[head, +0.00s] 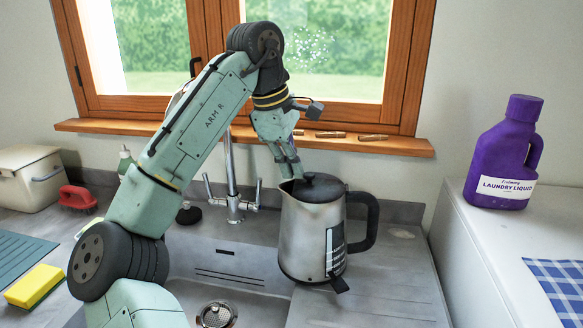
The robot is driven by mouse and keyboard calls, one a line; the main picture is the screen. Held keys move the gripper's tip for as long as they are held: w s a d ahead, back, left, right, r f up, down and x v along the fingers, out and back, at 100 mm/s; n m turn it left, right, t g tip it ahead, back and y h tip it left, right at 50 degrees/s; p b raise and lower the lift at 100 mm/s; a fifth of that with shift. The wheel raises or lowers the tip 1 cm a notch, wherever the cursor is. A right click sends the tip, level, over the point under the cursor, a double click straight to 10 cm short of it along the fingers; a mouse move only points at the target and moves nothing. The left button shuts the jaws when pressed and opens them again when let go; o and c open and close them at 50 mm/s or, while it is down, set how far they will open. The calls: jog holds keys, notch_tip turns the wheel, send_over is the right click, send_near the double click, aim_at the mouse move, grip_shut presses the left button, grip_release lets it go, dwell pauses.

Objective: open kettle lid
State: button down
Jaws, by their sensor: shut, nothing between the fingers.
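The kettle (305,240) is a brushed metal jug with a black handle (373,220) on its right side and a spout at its upper left. It stands upright on the drainer beside the sink. Its black lid (318,187) lies on top and looks closed, with a small raised knob near the spout side. My gripper (294,172) is shut and empty, pointing down at the lid's left edge near the spout. I cannot tell whether the fingertips touch the lid.
A tap (233,200) stands behind the sink, left of the kettle. A purple laundry bottle (502,155) stands on the white surface at right. A yellow sponge (34,286), red brush (78,198) and cream bin (28,178) are at left. The drainer right of the kettle is clear.

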jog(key=shift+d+r, duration=0.1)
jog(key=shift+r, duration=0.15)
jog(key=shift+d+r, duration=0.3)
jog(key=shift+r, duration=0.4)
jog(key=s+d+r, duration=0.1)
jog(key=d+r, duration=0.4)
jog(key=d, duration=0.3)
jog(key=shift+r, duration=0.35)
jog(key=shift+s, duration=0.1)
dwell(0.7)
